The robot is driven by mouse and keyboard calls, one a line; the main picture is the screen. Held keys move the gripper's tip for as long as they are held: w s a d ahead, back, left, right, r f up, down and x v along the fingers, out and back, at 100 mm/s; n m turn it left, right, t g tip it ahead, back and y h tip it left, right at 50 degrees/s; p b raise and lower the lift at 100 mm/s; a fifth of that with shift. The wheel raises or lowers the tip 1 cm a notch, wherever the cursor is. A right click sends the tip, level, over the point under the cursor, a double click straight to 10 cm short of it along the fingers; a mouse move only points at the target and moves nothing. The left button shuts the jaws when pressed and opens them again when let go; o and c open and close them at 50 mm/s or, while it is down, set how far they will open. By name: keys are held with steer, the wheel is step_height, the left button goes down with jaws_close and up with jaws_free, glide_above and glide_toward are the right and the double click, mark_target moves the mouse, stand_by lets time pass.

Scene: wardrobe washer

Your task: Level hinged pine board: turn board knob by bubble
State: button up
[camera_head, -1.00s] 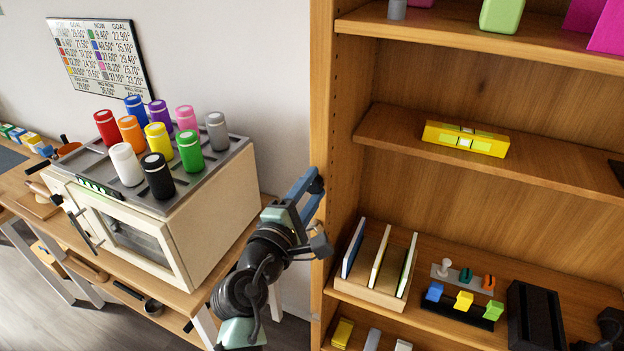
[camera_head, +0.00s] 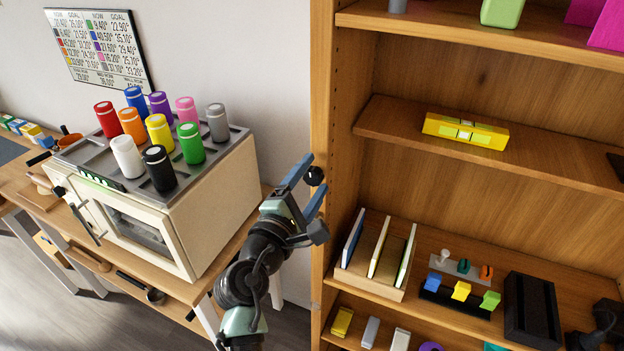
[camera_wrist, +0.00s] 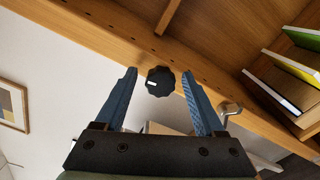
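The pine board (camera_head: 385,122) is the middle shelf of the bookcase and carries a yellow level (camera_head: 490,136) with a pale vial window. The bubble's place is too small to read. The black round knob (camera_head: 315,176) sits at the bookcase's left side panel; the wrist view shows its lobed rim and white mark (camera_wrist: 160,82). My gripper (camera_head: 314,173) is open at the knob. In the wrist view my gripper (camera_wrist: 160,73) has one finger on each side of the knob, with clear gaps, so neither finger visibly touches it.
The side panel (camera_head: 321,110) runs close beside my gripper. A cream oven cabinet (camera_head: 215,205) with coloured cylinders stands at left. A rack (camera_head: 365,281) of upright boards, coloured blocks (camera_head: 461,291) and a black tray (camera_head: 531,310) stand on the lower shelf. A goal chart (camera_head: 100,50) hangs on the wall.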

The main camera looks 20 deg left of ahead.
steer(key=shift+s+f, duration=0.1)
steer(key=shift+s, duration=0.05)
steer(key=shift+s, duration=0.25)
steer(key=s+b, duration=0.3)
steer(key=s, duration=0.9)
steer(key=shift+a+b, duration=0.2)
steer(key=shift+b, duration=0.1)
steer(key=shift+s, duration=0.1)
